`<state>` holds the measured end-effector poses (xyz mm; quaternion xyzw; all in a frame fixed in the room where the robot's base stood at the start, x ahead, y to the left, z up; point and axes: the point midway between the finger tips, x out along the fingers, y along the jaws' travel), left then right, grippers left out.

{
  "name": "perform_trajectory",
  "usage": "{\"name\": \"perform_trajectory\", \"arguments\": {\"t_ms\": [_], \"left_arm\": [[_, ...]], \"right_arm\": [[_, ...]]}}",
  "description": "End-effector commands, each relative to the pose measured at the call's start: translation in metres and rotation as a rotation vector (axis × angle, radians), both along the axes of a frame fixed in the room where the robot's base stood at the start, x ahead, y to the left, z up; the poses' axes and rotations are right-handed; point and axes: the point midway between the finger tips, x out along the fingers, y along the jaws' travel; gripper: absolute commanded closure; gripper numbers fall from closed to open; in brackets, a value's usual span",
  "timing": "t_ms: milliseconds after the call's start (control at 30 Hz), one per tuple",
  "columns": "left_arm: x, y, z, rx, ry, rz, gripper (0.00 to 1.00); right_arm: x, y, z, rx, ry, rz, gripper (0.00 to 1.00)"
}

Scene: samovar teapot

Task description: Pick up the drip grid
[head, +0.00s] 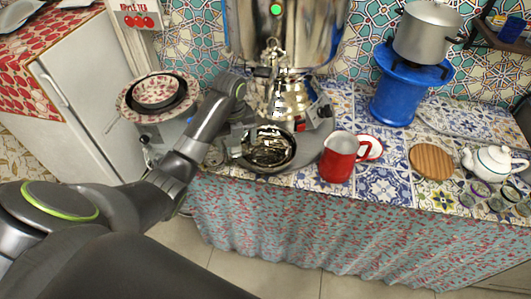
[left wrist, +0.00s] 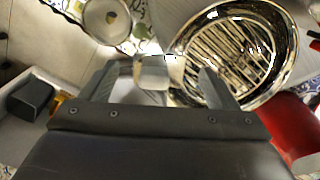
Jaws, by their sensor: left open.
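The drip grid (head: 268,151) is a round, shiny metal piece with dark slots, in a round metal drip tray (head: 256,168) below the samovar (head: 285,35). In the left wrist view the slatted drip grid (left wrist: 222,52) fills the upper right, inside a shiny round rim. My left gripper (head: 238,140) is at the left edge of the tray, partly hidden by its own arm. In the wrist view its two fingers (left wrist: 158,84) are apart, and the right finger overlaps the lower left of the grid. I cannot tell whether it touches. My right gripper is not in view.
A red mug (head: 338,158) stands close to the right of the tray. A wooden board (head: 432,161) and a white teapot (head: 492,162) are farther right. A patterned bowl (head: 157,91) is at the left. A small pale block (left wrist: 153,72) shows between the fingers.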

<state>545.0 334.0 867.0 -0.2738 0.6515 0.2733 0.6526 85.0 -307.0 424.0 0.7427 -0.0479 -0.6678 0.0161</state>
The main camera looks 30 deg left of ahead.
Motion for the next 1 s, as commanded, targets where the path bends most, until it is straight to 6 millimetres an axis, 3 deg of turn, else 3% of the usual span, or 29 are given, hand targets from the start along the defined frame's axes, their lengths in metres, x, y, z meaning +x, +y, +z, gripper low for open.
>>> {"name": "perform_trajectory", "arguments": {"t_ms": [100,333,833,1000], "left_arm": [[-0.0011,0.0003,-0.0132,0.0,0.003,0.0,0.18],[-0.0008,0.0005,-0.0156,0.001,0.001,-0.001,0.18],[-0.0009,0.0006,-0.0154,0.001,0.001,0.0,0.83],[-0.0005,0.0006,-0.0149,0.001,0.001,-0.001,0.83]], "right_arm": [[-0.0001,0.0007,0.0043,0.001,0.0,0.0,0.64],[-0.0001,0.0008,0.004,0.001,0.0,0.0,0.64],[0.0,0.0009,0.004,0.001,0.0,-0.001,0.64],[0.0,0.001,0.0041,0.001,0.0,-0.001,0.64]]}}
